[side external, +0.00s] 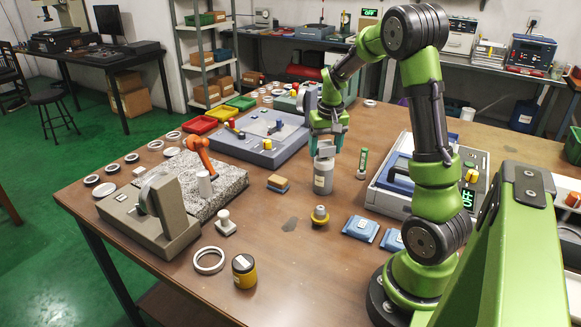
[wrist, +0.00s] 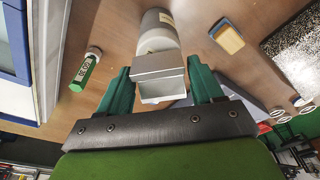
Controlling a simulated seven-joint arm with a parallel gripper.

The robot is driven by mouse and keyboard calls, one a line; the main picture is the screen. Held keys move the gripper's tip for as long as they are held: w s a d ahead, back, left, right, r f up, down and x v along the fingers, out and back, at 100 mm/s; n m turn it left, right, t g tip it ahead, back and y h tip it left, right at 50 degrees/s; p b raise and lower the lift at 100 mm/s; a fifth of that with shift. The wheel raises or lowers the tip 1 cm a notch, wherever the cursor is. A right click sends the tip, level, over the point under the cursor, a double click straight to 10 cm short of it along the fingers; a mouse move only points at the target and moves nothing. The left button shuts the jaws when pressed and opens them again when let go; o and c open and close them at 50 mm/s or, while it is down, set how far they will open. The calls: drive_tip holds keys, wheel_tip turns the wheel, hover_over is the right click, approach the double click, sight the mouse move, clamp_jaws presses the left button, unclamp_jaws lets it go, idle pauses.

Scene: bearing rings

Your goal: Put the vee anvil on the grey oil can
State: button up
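The vee anvil, a small grey block with a V-shaped groove (wrist: 160,76), sits between the green fingertips of my gripper (wrist: 160,72). Both fingers appear to press on its sides. The grey oil can (side external: 323,179) stands upright on the table, directly below my gripper (side external: 324,142) in the side view. In the wrist view the can (wrist: 157,28) shows just beyond the anvil. The anvil (side external: 322,155) is at the can's top; the fingers partly hide it, and I cannot tell whether it touches the can.
A green-labelled bottle (side external: 362,164) stands close right of the can. A grey fixture panel (side external: 262,140) is behind left.

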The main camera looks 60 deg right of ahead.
sight(327, 147)
drive_tip(key=shift+o, duration=1.2)
drive_tip(key=shift+r, duration=0.15)
wheel_tip(327, 147, up, 12)
drive_tip(key=s+a, duration=0.1)
drive_tip(key=a, duration=0.1)
drive_tip(key=s+a+n+t+y, duration=0.1)
drive_tip(key=s+a+n+t, duration=0.1)
drive_tip(key=a, duration=1.2)
drive_tip(key=s+a+n+t+y, duration=0.2)
drive_tip(key=s+a, duration=0.4)
drive_tip(key=a, duration=0.8)
drive_tip(key=shift+n+t, duration=0.5)
drive_tip(key=shift+t, duration=0.5)
drive_tip(key=shift+o, duration=0.3)
drive_tip(key=shift+w+a, duration=0.1)
